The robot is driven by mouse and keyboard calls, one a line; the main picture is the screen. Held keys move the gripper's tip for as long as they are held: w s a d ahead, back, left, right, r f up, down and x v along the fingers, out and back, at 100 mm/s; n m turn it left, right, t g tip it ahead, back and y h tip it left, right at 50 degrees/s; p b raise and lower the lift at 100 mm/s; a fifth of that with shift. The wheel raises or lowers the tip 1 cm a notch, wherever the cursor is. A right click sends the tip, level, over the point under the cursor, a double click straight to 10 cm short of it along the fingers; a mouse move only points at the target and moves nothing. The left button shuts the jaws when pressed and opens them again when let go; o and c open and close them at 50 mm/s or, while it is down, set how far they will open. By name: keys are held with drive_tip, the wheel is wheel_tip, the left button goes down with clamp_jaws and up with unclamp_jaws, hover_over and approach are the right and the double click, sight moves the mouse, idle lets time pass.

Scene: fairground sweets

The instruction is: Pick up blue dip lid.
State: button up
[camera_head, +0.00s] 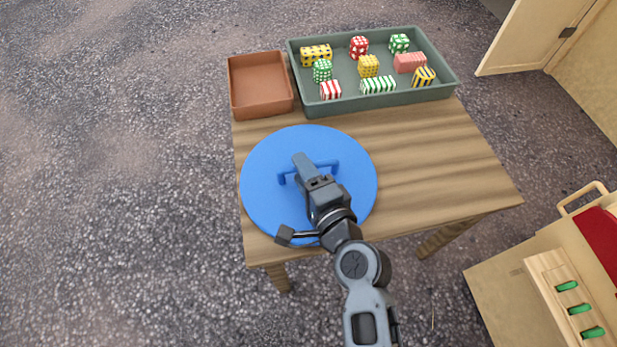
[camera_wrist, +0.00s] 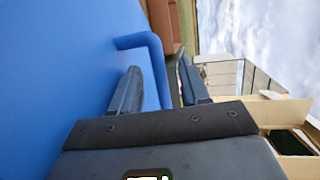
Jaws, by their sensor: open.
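The blue dip lid (camera_head: 265,180) is a large round disc lying on the wooden table, with a raised bar handle (camera_head: 325,164) on its top. My gripper (camera_head: 303,165) is over the lid at the handle, and my arm covers part of the lid's front. In the wrist view the lid (camera_wrist: 50,70) fills the left side. There the handle (camera_wrist: 150,45) reaches down between the two fingers of my gripper (camera_wrist: 160,85), which are apart on either side of it. Whether either finger touches the handle I cannot tell.
A brown tray (camera_head: 290,85) and a green tray (camera_head: 372,104) of patterned sweets stand behind the lid. The table's right part (camera_head: 440,165) is bare. A cream box with green pieces (camera_head: 540,270) is at lower right. A cream open door or panel (camera_head: 525,35) is at upper right.

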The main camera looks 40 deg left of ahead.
drive_tip(key=shift+x, duration=1.1)
clamp_jaws()
